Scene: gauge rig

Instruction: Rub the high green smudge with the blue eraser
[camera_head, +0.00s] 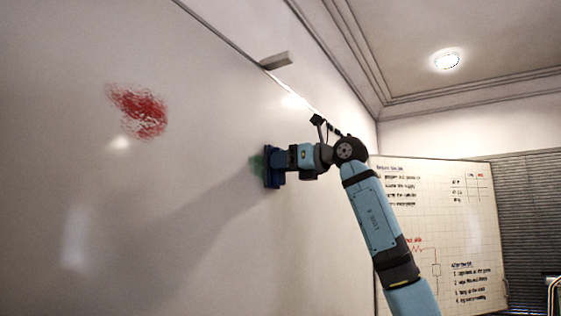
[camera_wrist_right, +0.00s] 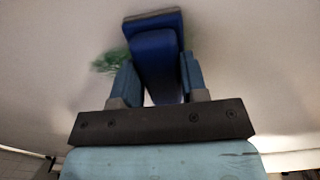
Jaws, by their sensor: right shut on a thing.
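The blue eraser (camera_head: 269,166) is at the whiteboard (camera_head: 150,210) in the head view, with its dark pad side toward the board. The green smudge (camera_head: 255,165) shows at the eraser's left edge and is partly hidden behind it. My right gripper (camera_head: 284,158) is shut on the eraser. In the right wrist view the eraser (camera_wrist_right: 156,55) sits between the two fingers of the right gripper (camera_wrist_right: 160,85), and the green smudge (camera_wrist_right: 108,62) shows to its left. Whether the pad touches the board is hard to tell. My left gripper is not in view.
A red smudge (camera_head: 140,110) is on the board to the left. A second whiteboard with writing (camera_head: 450,235) and a slatted blind (camera_head: 530,215) are at the right. The board around the eraser is clear.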

